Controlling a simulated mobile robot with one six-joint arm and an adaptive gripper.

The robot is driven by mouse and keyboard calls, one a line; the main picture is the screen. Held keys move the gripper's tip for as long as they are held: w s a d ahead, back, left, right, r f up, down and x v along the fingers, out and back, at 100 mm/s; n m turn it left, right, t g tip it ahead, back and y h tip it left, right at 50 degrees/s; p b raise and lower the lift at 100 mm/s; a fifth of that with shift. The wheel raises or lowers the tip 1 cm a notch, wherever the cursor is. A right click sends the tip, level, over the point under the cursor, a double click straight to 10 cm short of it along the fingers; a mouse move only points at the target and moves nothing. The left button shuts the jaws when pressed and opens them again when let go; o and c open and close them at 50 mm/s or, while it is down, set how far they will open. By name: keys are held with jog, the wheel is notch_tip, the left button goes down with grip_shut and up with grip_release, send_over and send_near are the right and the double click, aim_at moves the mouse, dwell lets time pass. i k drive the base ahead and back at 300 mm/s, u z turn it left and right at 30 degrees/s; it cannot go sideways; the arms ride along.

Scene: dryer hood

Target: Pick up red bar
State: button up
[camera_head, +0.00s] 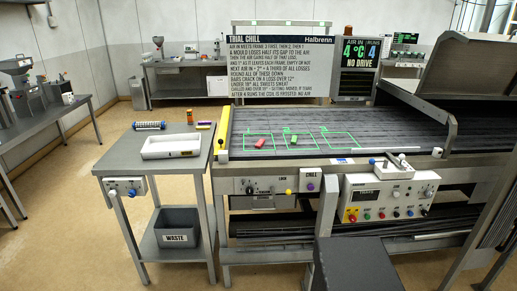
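The red bar (259,142) lies at a slant on the dark slatted belt (400,130) of the machine, in the leftmost of three green outlined frames (340,140). A green bar (293,140) lies in the middle frame, to the right of the red bar and apart from it. The right frame looks empty. My gripper is not in view, so its distance from the red bar and its state do not show.
A side table on the left holds a white tray (170,154), a blue-ended roll (149,125) and small coloured items. A waste bin (178,227) stands below. A raised dark hood (475,68) overhangs the belt's right side. A control box (387,197) fronts the machine.

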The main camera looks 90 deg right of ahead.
aim_at(258, 144)
jog(key=k, duration=2.05)
jog(key=z, duration=2.5)
jog(key=i, duration=0.3)
jog(key=u, duration=0.45)
